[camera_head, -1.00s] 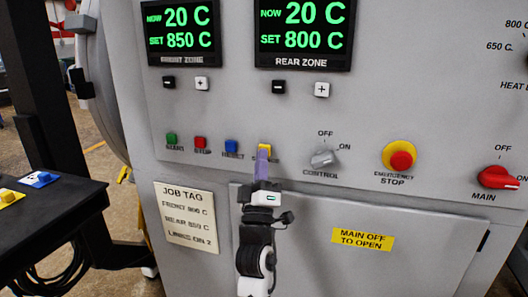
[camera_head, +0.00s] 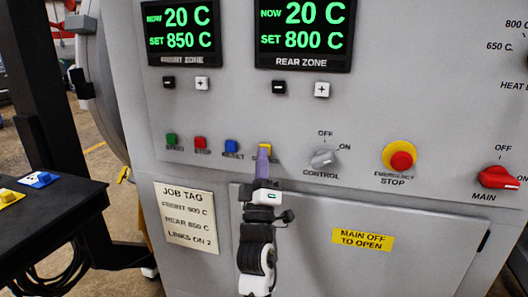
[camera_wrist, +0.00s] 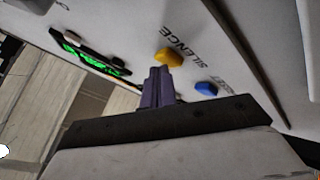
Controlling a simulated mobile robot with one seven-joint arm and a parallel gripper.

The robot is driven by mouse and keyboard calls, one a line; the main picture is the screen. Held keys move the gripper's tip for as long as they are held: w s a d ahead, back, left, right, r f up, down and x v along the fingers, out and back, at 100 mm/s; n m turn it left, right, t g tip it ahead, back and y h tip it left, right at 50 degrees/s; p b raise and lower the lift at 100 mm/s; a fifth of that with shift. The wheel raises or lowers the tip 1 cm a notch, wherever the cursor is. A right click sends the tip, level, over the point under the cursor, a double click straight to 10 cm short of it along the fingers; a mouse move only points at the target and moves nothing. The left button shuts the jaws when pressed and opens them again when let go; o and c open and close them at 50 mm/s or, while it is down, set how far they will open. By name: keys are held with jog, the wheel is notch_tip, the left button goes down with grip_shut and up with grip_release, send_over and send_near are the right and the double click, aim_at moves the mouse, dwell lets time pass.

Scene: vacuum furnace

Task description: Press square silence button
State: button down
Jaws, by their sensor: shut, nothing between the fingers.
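The square silence button (camera_head: 265,148) is yellow and sits at the right end of a row of small buttons on the grey furnace panel. In the wrist view the yellow button (camera_wrist: 169,57) shows beside the printed word SILENCE. My gripper (camera_head: 263,150) is shut and empty, with its purple fingers pointing at this button. In the wrist view the fingertips (camera_wrist: 160,70) are at the button's near edge. I cannot tell whether they touch it. In the head view the fingers cover the button's lower part and most of its label.
Left of it are blue reset (camera_head: 231,146), red stop (camera_head: 201,143) and green start (camera_head: 171,140) buttons. Right of it are the control knob (camera_head: 323,158), emergency stop (camera_head: 401,159) and red main switch (camera_head: 498,177). Two displays (camera_head: 304,30) are above. A black table (camera_head: 60,215) stands at left.

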jog(key=shift+s+a, duration=0.25)
jog(key=shift+s, duration=0.55)
jog(key=s, duration=0.1)
jog(key=s+a, duration=0.1)
jog(key=s, duration=0.2)
jog(key=shift+s+a, duration=0.25)
jog(key=shift+s, duration=0.15)
